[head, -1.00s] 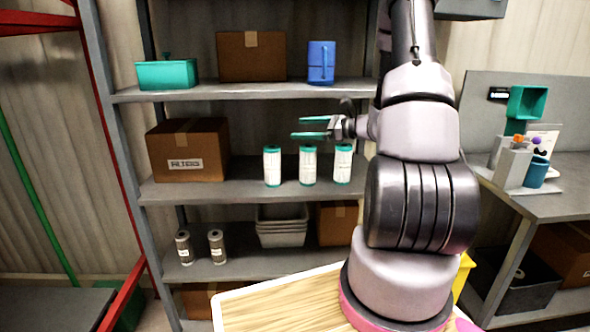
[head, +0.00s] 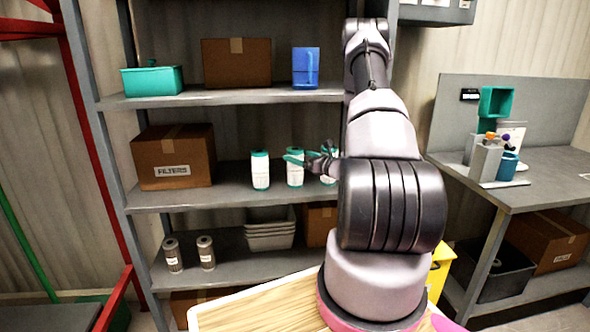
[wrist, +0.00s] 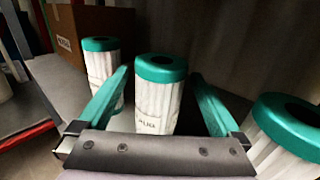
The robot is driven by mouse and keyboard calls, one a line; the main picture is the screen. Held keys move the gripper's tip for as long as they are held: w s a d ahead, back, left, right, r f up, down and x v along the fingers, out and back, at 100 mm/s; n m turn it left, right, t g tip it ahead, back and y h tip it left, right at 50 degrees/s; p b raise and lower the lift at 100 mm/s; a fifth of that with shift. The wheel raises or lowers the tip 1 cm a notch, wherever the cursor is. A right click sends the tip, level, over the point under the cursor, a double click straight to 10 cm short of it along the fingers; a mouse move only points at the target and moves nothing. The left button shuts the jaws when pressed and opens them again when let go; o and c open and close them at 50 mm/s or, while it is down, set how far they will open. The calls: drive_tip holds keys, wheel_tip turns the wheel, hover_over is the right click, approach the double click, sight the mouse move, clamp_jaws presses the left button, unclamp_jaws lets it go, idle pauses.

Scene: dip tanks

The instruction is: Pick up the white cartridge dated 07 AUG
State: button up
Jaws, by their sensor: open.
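Three white cartridges with teal end caps stand upright in a row on the middle shelf: a left one (head: 260,171), a middle one (head: 295,170) and a right one (head: 329,178), partly hidden by my arm. The wrist view shows the left (wrist: 101,66), middle (wrist: 158,100) and right (wrist: 290,140) ones. Their dates are too small or blurred to read. My gripper (wrist: 160,78) is open and empty, its teal fingers to either side of the middle cartridge in the wrist view. In the head view it (head: 290,157) is level with the upper part of that cartridge.
A FILTERS box (head: 173,157) stands left on the same shelf (head: 225,190). The upper shelf above holds a teal bin (head: 152,81), a box (head: 236,63) and a blue jug (head: 306,68). Two grey cartridges (head: 205,253) and stacked trays (head: 270,232) are below.

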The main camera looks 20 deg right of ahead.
drive_tip(key=x, duration=0.4)
drive_tip(key=shift+w+a+f, duration=0.1)
drive_tip(key=shift+w, duration=0.3)
clamp_jaws()
